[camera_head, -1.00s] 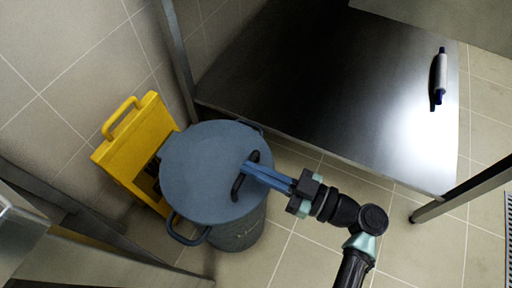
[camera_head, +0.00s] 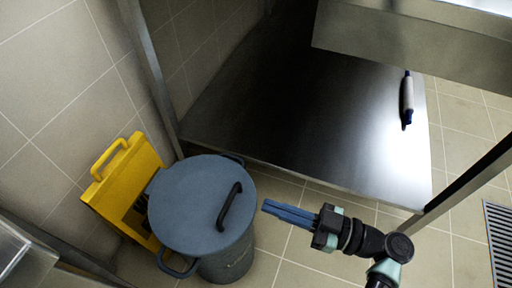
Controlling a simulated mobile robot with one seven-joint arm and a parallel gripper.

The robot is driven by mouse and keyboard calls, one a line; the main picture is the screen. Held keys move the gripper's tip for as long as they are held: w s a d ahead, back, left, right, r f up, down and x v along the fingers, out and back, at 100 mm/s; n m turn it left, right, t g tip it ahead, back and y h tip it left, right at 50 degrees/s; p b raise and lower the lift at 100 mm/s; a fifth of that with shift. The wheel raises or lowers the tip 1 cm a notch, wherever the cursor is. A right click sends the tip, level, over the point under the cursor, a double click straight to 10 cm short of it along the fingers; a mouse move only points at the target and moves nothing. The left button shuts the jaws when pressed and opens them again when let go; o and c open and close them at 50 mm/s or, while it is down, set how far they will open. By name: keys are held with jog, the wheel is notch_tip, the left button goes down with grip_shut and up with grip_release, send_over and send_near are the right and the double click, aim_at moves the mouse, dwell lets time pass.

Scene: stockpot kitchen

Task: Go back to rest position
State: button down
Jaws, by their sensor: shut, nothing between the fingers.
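My gripper (camera_head: 268,207) is at the lower middle of the head view, with its blue fingers together and empty, pointing left. It is apart from the black lid handle, just to the right of it in the picture. The grey-blue stockpot (camera_head: 228,264) stands on the floor at the lower left. Its lid (camera_head: 183,205) is on, with the dark curved handle (camera_head: 229,206) on top. The lower part of my arm runs out of the bottom edge.
A yellow folded sign or bucket-like item (camera_head: 128,180) stands left of the pot. A steel shelf (camera_head: 300,120) lies behind, with a white-and-blue rolling-pin-like object (camera_head: 407,100) on it. Steel legs (camera_head: 150,75) rise nearby. Tiled floor (camera_head: 300,250) is free around my gripper.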

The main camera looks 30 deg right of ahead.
jog(key=shift+s+d, duration=0.3)
jog(key=shift+s, duration=0.1)
jog(key=w+a+r+m+g+h+p, duration=0.1)
jog(key=w+r+h, duration=0.1)
jog(key=w+r, duration=0.45)
jog(key=w+a+r+g+h+p, duration=0.1)
jog(key=w+r+h+p, duration=0.2)
jog(key=w, duration=0.6)
jog(key=w+a+r+m+t+h, duration=0.1)
jog(key=w+a+r+t+h, duration=0.15)
jog(key=r, duration=0.65)
jog(key=w+a+r+m+t+h, duration=0.1)
jog(key=w+a+r, duration=0.15)
jog(key=r, duration=0.65)
jog(key=s+a+r+m+t+h+p, duration=0.1)
jog(key=a+r+t, duration=0.2)
jog(key=r, duration=0.6)
jog(key=s+a+r+m+t+h, duration=0.1)
jog(key=a+r+t, duration=0.15)
jog(key=r, duration=0.55)
jog(key=s+a+r+m+t+p, duration=0.15)
jog(key=s+a+r+t, duration=0.4)
jog(key=s+r, duration=0.75)
notch_tip(320, 180, up, 40)
jog(key=w+p, duration=0.1)
jog(key=p, duration=3.6)
jog(key=shift+w+a+f, duration=0.15)
jog(key=shift+w+a, duration=0.2)
jog(key=shift+w, duration=0.05)
